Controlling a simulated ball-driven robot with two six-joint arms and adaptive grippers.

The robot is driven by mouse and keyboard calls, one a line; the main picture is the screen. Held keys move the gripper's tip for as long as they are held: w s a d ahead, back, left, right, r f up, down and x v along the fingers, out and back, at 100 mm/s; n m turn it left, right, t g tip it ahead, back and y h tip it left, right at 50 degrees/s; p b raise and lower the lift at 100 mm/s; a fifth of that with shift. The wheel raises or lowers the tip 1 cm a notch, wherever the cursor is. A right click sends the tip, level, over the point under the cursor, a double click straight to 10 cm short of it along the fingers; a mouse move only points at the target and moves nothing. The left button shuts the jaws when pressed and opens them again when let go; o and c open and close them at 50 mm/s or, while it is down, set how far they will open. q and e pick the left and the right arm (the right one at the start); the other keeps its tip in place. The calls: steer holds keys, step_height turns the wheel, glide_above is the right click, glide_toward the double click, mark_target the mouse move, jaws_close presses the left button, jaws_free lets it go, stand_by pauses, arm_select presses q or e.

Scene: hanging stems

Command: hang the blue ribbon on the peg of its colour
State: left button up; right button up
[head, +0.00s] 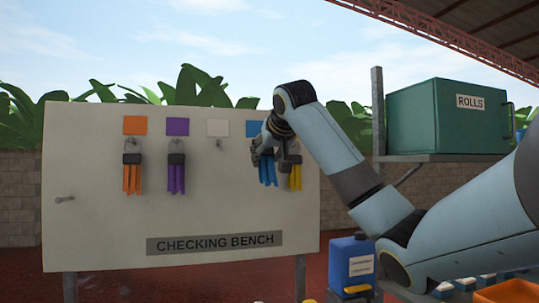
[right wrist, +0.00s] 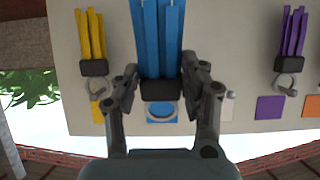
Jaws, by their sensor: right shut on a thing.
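The blue ribbon (head: 267,172) hangs in front of the board below the blue square (head: 252,128), whose right part is hidden by my arm. My right gripper (head: 263,150) is at its top. In the right wrist view, which is upside down, the right gripper (right wrist: 160,80) is shut on the dark clip of the blue ribbon (right wrist: 160,35). The ribbon's pale ring (right wrist: 161,111) lies in front of the blue square. The blue peg is hidden, so I cannot tell whether the ring is around it. My left gripper is not in view.
Orange (head: 132,178) and purple (head: 176,178) ribbons hang under squares of their colours. A yellow ribbon (head: 295,178) hangs close right of the blue one. The peg under the white square (head: 218,128) is bare. Another bare peg (head: 64,200) stands at the board's left.

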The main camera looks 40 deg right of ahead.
steer(key=shift+w+d+f, duration=0.1)
steer(key=shift+w+d, duration=0.25)
steer(key=shift+w, duration=0.3)
steer(key=shift+w+d, duration=0.35)
steer(key=shift+w, duration=0.3)
steer(key=shift+w+d+f, duration=0.1)
steer(key=shift+w+d, duration=0.25)
steer(key=shift+w, duration=0.3)
steer(key=shift+p+x, duration=0.75)
steer(key=shift+x, duration=0.2)
steer(key=o, duration=1)
steer(key=shift+c, duration=0.2)
steer(key=v, duration=1.2)
